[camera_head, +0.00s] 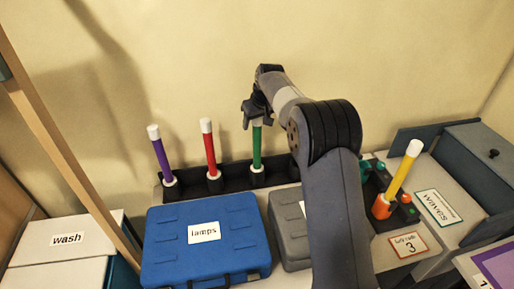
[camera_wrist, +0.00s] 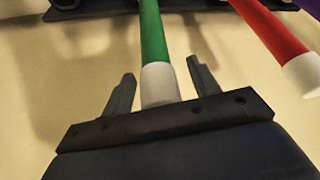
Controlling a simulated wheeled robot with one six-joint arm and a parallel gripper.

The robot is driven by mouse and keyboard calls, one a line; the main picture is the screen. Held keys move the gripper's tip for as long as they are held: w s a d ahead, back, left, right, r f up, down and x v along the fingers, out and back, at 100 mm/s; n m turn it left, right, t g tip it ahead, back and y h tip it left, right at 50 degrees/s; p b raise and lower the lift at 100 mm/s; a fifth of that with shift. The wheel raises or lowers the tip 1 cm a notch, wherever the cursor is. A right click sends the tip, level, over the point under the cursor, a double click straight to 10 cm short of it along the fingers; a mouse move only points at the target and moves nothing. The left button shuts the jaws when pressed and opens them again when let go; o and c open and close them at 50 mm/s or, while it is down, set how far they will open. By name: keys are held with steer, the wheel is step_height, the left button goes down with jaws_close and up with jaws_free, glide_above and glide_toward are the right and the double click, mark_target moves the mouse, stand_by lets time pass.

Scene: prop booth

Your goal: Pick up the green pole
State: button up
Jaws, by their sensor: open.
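The green pole (camera_head: 257,147) stands upright in a black rack (camera_head: 235,179) against the wall, its foot in a white collar. My gripper (camera_head: 256,112) is at the pole's top end and partly hides its white cap. In the wrist view, my open gripper (camera_wrist: 161,86) has one finger on each side of the white cap (camera_wrist: 158,80). Gaps show between the cap and both fingers. The green shaft (camera_wrist: 152,30) runs on beyond the fingertips toward the rack.
A red pole (camera_head: 209,148) and a purple pole (camera_head: 161,156) stand left of the green one in the rack. A blue "lamps" case (camera_head: 205,260) and a grey case (camera_head: 287,225) lie in front. A yellow pole (camera_head: 403,170) stands in an orange holder at right.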

steer(key=shift+c, duration=0.5)
jaws_close()
